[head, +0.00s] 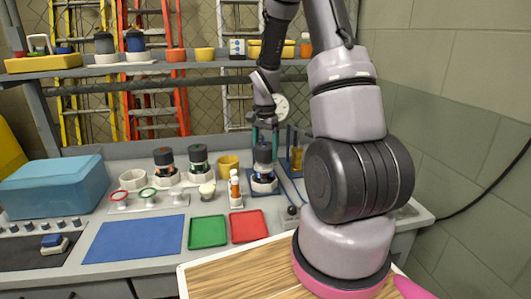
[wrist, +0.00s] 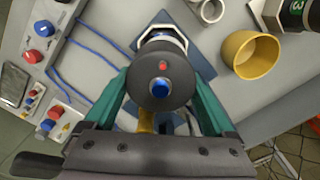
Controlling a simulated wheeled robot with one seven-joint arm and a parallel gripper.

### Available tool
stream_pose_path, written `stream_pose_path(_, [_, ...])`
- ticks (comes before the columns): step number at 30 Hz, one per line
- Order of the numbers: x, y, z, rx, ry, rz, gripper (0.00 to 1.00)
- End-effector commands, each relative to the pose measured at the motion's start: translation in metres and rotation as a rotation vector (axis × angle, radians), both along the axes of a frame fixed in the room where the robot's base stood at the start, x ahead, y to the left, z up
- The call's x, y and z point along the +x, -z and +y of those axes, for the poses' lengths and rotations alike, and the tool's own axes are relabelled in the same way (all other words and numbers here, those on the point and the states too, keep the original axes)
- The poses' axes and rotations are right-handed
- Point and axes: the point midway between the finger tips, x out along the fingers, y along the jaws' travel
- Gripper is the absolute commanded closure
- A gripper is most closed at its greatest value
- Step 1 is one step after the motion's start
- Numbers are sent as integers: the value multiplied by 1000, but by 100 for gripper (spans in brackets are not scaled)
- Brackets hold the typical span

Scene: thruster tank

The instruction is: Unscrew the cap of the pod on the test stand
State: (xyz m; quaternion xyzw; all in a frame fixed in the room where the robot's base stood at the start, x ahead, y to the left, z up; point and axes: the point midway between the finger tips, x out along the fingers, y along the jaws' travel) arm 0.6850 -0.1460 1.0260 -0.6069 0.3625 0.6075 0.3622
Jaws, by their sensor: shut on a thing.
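The pod (head: 264,172) stands upright in a white holder (head: 264,187) on a blue base, towards the right of the bench in the head view. Its dark round cap (head: 262,154) is on top. In the wrist view the cap (wrist: 150,92) is seen from above, with a red dot and a blue centre. My gripper (head: 263,141) comes down from above. Its teal fingers (wrist: 158,72) lie on both sides of the cap and are shut on it. The cap hides most of the pod body in the wrist view.
Two similar dark-capped pods (head: 198,157) and a yellow cup (head: 228,167) stand to the left. A small orange-and-white bottle (head: 235,188) is close by. A green tray (head: 207,232) and a red tray (head: 248,227) lie in front, looking empty. A control panel (wrist: 52,80) with cables is beside the stand.

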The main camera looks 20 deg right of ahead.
Motion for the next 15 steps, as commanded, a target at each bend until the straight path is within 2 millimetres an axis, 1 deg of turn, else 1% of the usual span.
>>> stream_pose_path(15, [1, -19, 0, 0, 0, -2, 60])
